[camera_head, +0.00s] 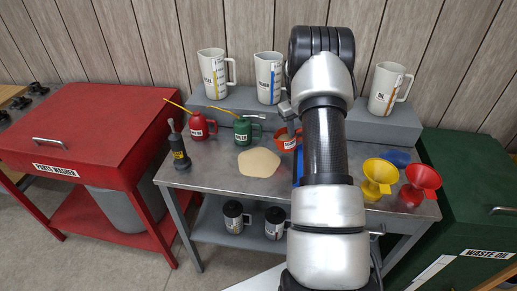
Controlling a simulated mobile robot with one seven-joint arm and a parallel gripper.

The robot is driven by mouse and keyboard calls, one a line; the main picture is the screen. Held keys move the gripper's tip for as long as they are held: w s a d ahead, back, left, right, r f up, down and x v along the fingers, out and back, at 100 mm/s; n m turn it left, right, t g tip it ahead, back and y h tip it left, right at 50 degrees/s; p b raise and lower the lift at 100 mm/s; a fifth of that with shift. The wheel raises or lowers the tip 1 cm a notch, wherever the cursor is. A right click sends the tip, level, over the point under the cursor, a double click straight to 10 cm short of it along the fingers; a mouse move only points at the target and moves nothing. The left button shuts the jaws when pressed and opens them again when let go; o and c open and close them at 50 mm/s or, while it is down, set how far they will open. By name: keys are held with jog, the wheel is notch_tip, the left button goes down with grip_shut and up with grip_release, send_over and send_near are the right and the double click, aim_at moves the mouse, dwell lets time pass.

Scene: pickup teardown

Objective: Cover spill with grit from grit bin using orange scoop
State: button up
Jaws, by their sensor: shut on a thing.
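The orange scoop (286,139) has a white label and shows just left of my arm, above the rear of the metal bench. My gripper (294,128) is mostly hidden behind my arm; it appears shut on the scoop, though the grip itself is not clear. A flat tan patch (259,162) lies on the bench top, left of my arm and just in front of the scoop. I cannot tell whether it is bare spill or grit. A narrow blue strip (298,165) shows at my arm's left edge. No grit bin can be clearly made out; my arm hides the bench middle.
A red oil can (198,127), a green oil can (242,130) and a dark bottle-like tool (179,150) stand on the left. Yellow (377,177) and red (420,184) funnels stand on the right, near a blue item (397,157). Measuring jugs (268,78) stand on the rear shelf.

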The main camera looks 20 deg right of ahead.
jog(key=shift+d+r+y+p, duration=0.55)
jog(key=shift+d+y+p, duration=0.05)
jog(key=shift+y+p, duration=0.2)
jog(key=shift+d+r, duration=0.1)
jog(key=shift+r, duration=0.1)
jog(key=shift+r+p, duration=1.35)
jog(key=shift+r, duration=1)
jog(key=shift+a, duration=0.45)
jog(key=s+a+r, duration=0.2)
jog(key=a, duration=1.5)
jog(key=s+a+r, duration=0.1)
jog(key=s+a, duration=0.9)
jog(key=a, duration=0.5)
jog(key=shift+s+a+r, duration=0.15)
jog(key=shift+s+a, duration=0.2)
jog(key=shift+s, duration=0.05)
